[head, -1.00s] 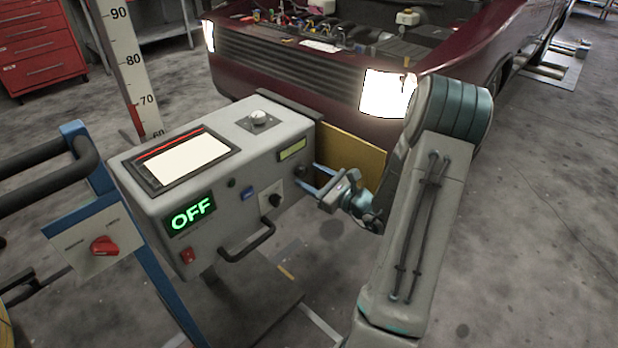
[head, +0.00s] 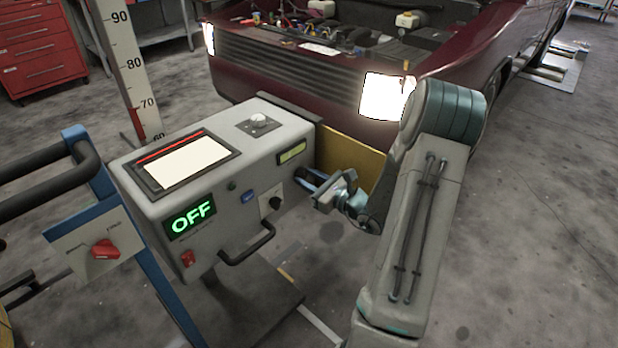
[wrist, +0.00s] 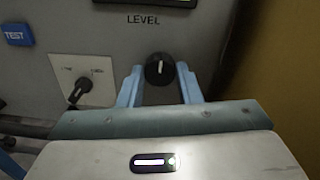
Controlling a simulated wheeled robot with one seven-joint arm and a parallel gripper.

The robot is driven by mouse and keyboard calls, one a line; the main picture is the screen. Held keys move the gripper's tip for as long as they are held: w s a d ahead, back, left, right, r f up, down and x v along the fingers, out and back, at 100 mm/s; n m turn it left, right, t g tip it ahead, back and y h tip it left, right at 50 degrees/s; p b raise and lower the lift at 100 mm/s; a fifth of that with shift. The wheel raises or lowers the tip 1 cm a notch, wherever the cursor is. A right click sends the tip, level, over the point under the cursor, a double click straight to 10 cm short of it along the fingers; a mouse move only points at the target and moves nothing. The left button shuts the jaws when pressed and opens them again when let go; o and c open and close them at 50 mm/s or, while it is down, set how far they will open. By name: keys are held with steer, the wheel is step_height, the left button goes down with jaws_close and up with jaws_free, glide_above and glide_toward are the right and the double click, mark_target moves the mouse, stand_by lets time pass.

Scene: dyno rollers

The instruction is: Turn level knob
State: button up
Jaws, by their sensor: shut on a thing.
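The level knob (wrist: 160,68) is a round black knob with a white pointer mark, under the word LEVEL on the grey machine's front. In the wrist view it sits between the two blue fingers of my gripper (wrist: 160,80), one on each side. My gripper is shut on it. The pointer mark stands nearly upright. In the head view my gripper (head: 306,182) reaches the right end of the machine front (head: 235,215), and its fingers hide the knob there.
A second black knob (wrist: 78,90) on a white plate and a blue TEST button (wrist: 17,35) are to the left. A green OFF display (head: 192,216) and a handle (head: 248,245) are on the same front. A yellow panel (head: 350,160) and a dark red car (head: 290,85) stand behind.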

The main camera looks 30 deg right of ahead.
steer(key=m+p, duration=0.4)
steer(key=p, duration=0.1)
steer(key=shift+r+m, duration=0.2)
steer(key=shift+m, duration=0.1)
steer(key=m+p, duration=0.3)
steer(key=shift+f+m, duration=0.15)
steer(key=shift+m, duration=0.15)
steer(key=shift+f+m+p, duration=0.1)
steer(key=shift+m+p, duration=0.5)
steer(key=shift+p, duration=0.15)
steer(key=o, duration=1)
steer(key=shift+t, duration=0.3)
steer(key=shift+c, duration=0.2)
steer(key=v, duration=1.4)
